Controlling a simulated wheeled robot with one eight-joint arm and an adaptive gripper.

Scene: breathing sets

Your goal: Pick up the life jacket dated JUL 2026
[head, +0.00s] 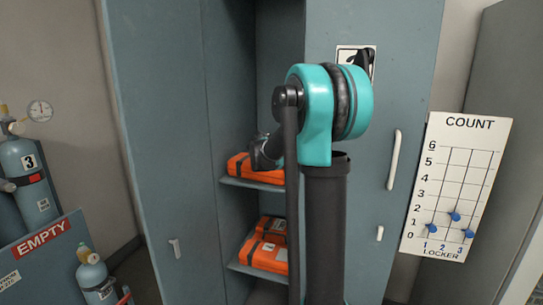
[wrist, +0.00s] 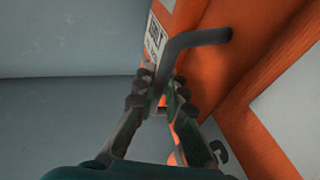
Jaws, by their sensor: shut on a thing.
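An orange life jacket pack (head: 262,177) lies on the upper shelf of the open locker. My gripper (head: 262,155) is at this pack, partly hidden behind my arm. In the wrist view, orange fabric (wrist: 265,65) with grey bands fills the right side. A dark bent handle (wrist: 200,38) stands out from it. My gripper's fingers (wrist: 168,88) are shut on this handle. A white label (wrist: 155,38) shows on the orange side behind the fingers; its date cannot be read. More orange packs (head: 265,255) lie on the lower shelf, with dates too small to read.
The upper shelf edge (head: 250,184) and lower shelf edge (head: 255,270) are close to the packs. The locker door (head: 165,120) stands at left. A COUNT board (head: 455,185) with blue sliders is at right. Cylinders (head: 25,165) and an EMPTY sign (head: 43,235) are at far left.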

